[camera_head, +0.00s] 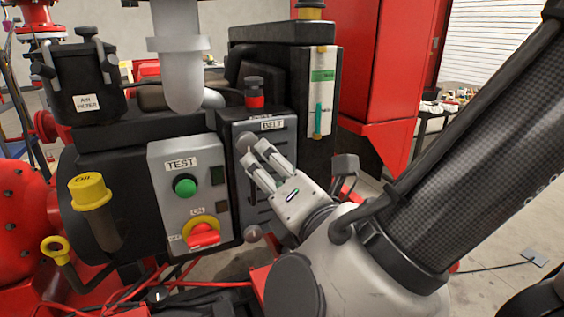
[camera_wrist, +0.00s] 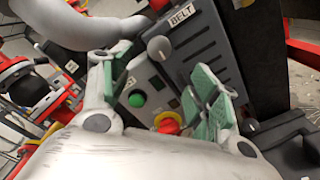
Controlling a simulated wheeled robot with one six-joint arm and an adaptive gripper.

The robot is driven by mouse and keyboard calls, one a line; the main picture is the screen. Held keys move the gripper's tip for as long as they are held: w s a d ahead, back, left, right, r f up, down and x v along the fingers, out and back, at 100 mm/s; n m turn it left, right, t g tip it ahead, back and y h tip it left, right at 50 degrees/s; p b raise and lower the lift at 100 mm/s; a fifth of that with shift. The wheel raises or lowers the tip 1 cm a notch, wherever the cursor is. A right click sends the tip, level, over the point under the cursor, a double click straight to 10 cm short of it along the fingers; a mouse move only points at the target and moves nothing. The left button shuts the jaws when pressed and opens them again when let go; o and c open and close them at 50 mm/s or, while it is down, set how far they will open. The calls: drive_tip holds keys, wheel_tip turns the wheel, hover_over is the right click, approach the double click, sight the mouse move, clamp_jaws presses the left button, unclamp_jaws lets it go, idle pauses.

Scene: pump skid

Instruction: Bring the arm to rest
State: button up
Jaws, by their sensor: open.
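My gripper (camera_head: 262,165) is in the middle of the head view, at the end of my white and black arm. It points up and left at the dark panel labelled BELT (camera_head: 279,133). In the wrist view my gripper (camera_wrist: 160,88) shows its two green-padded fingers spread apart with nothing between them. The BELT panel (camera_wrist: 200,45) is beyond the fingers there. The grey control box with the TEST label (camera_head: 180,163) is left of my gripper. It carries a green button (camera_head: 185,187) and a red and yellow ON switch (camera_head: 202,232). I cannot tell whether the fingers touch the panel.
A yellow-capped oil filler (camera_head: 90,191) and an AIR FILTER unit (camera_head: 87,85) stand at the left. A grey pipe (camera_head: 183,70) hangs above the box. A red cabinet (camera_head: 390,70) stands behind. Some floor (camera_head: 490,290) shows clear at lower right.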

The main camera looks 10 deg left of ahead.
drive_tip(key=s+a+f+m+g, duration=0.4)
drive_tip(key=s+f+m+g, duration=0.75)
drive_tip(key=g, duration=0.25)
drive_tip(key=w+d+r+m+h, duration=0.1)
drive_tip(key=w+d+m+h, duration=0.35)
drive_tip(key=d, duration=0.75)
drive_tip(key=w+d+r+m+h, duration=0.2)
drive_tip(key=w+d+m, duration=0.5)
drive_tip(key=d, duration=0.6)
drive_tip(key=d+r+m+t+h, duration=0.1)
drive_tip(key=d+r+m, duration=0.2)
drive_tip(key=d, duration=0.8)
drive_tip(key=d+r+m+t+h, duration=0.2)
drive_tip(key=d+m, duration=0.4)
drive_tip(key=d, duration=0.4)
drive_tip(key=shift+d+r, duration=0.35)
drive_tip(key=shift+r, duration=0.05)
drive_tip(key=shift+w, duration=0.15)
